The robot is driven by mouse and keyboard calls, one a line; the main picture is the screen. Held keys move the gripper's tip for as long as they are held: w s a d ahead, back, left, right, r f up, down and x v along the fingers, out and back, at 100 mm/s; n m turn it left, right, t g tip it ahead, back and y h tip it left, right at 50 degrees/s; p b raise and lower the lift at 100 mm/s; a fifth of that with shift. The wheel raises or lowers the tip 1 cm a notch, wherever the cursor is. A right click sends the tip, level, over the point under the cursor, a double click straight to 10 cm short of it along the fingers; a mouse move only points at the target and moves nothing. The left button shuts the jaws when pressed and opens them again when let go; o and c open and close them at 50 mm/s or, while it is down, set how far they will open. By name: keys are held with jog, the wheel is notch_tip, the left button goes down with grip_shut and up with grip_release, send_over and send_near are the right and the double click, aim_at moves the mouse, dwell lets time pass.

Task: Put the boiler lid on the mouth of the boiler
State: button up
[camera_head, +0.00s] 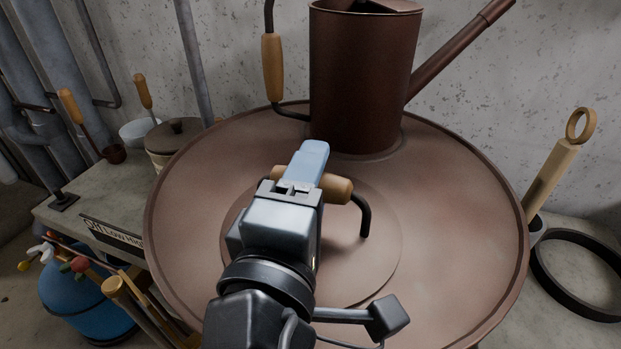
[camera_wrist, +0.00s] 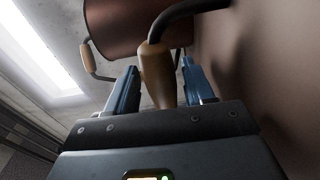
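The boiler (camera_head: 460,215) is a wide round copper-brown body filling the middle of the head view. A flat round lid-like disc (camera_head: 380,265) lies on its top, with a wooden handle (camera_head: 338,189) on a bent black bracket (camera_head: 365,215). I cannot tell whether the disc sits fully over the mouth, as my arm hides its left part. My gripper (camera_head: 309,165) is at the wooden handle. In the wrist view the handle (camera_wrist: 157,75) stands between my two blue fingers (camera_wrist: 159,68), with narrow gaps beside it; the fingers look open around it.
A tall copper cylinder (camera_head: 365,75) with its own wooden handle (camera_head: 272,68) and slanting pipe (camera_head: 455,50) rises behind. A side table (camera_head: 75,205) with a lidded pot (camera_head: 174,138) stands left, a blue gas tank (camera_head: 85,300) below. A black ring (camera_head: 575,305) lies right.

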jog(key=shift+o, duration=0.5)
jog(key=shift+r, duration=0.1)
jog(key=shift+s+a+r, duration=0.1)
jog(key=shift+s+r, duration=0.05)
jog(key=shift+r, duration=0.45)
jog(key=b+v, duration=0.1)
jog(key=v, duration=1)
jog(key=shift+s, duration=0.35)
